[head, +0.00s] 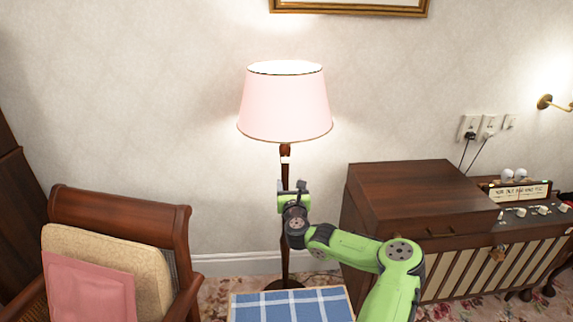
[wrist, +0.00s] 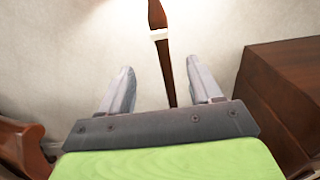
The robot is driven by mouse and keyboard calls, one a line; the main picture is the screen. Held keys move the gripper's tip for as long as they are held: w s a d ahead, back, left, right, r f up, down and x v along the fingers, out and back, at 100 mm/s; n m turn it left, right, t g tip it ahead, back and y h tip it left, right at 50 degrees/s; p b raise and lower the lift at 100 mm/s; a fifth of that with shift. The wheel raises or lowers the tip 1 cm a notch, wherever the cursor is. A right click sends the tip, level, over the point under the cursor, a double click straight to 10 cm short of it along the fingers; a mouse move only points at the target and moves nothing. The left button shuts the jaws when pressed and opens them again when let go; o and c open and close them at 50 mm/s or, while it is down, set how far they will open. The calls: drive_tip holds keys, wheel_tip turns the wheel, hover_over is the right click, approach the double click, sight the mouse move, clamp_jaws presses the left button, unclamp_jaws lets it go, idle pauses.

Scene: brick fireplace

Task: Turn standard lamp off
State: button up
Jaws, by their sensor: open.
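The standard lamp (head: 285,103) stands against the wall in the head view, with a pink shade glowing at its top and bottom, so it is lit. Its dark wooden pole (wrist: 166,62) shows in the wrist view, with a pale band (wrist: 158,34) on it. My gripper (wrist: 160,85) is open, and the pole appears between its two fingers in that view. How far the pole is from the fingertips, I cannot tell. In the head view my gripper (head: 293,187) is in front of the pole, below the shade, and covers part of it.
A wooden armchair (head: 120,205) with cushions is at the left. A wooden cabinet (head: 400,185) stands at the right. A blue checked cloth (head: 285,306) lies low in front of the lamp. A lit wall light (head: 545,102) is at far right.

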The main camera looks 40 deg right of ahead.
sight(286, 162)
drive_tip(key=b+x, duration=0.2)
drive_tip(key=x, duration=1.2)
drive_tip(key=shift+w+d+f, duration=0.1)
drive_tip(key=shift+w, duration=0.2)
drive_tip(key=c, duration=1)
drive_tip(key=shift+c, duration=0.2)
